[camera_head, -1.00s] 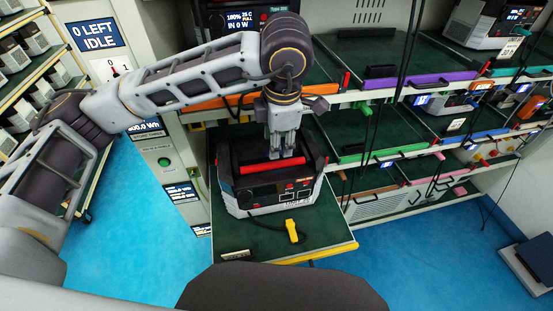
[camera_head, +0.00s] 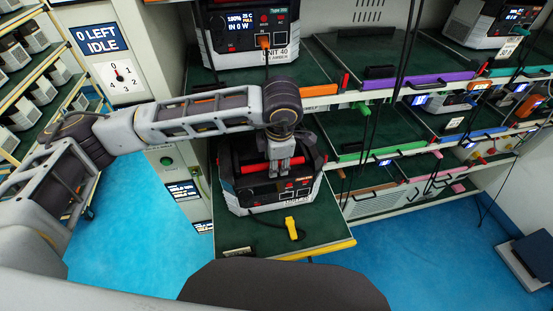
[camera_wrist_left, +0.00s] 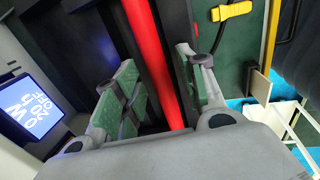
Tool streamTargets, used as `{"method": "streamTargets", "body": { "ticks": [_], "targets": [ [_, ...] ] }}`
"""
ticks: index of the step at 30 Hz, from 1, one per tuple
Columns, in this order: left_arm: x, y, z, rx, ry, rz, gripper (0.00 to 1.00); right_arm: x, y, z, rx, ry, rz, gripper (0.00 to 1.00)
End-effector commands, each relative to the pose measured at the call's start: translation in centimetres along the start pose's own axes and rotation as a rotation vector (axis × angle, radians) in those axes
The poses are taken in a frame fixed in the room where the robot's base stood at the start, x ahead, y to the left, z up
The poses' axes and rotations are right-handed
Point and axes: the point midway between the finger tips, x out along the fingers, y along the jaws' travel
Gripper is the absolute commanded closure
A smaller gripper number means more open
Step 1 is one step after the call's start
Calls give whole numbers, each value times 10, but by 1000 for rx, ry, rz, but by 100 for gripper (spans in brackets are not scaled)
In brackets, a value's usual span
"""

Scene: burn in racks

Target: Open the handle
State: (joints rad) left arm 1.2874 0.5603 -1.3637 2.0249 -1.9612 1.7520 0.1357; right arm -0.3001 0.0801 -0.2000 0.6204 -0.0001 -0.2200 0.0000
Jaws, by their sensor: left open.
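A grey and black power unit (camera_head: 265,197) with a red bar handle (camera_head: 247,169) across its top sits on a green pulled-out shelf (camera_head: 327,232). My left gripper (camera_head: 280,174) points down at the handle. In the left wrist view the gripper (camera_wrist_left: 160,95) is open, with the red handle (camera_wrist_left: 152,60) running between its two green-padded fingers. I cannot tell whether either finger touches it. The handle's part below the palm is hidden. My right gripper is not in view.
A yellow plug (camera_head: 291,228) on a cable lies at the unit's front. Another unit (camera_head: 246,38) stands on the shelf above, close to my left arm. Shelves with coloured handles fill the right. Blue floor (camera_head: 140,250) is open at the left.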

Motion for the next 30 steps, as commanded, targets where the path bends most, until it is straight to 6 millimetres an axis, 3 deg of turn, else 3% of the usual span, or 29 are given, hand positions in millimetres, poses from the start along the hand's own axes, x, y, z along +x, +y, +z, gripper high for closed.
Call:
{"method": "streamTargets", "body": {
  "ticks": [6, 15, 30],
  "targets": [
    [0, 0, 0, 0, 0, 0, 61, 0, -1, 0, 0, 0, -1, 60],
    [0, 0, 0, 0, 0, 0, 99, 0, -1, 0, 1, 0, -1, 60],
    [-5, 5, 0, -2, 2, -99, 100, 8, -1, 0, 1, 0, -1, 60]
  ]
}}
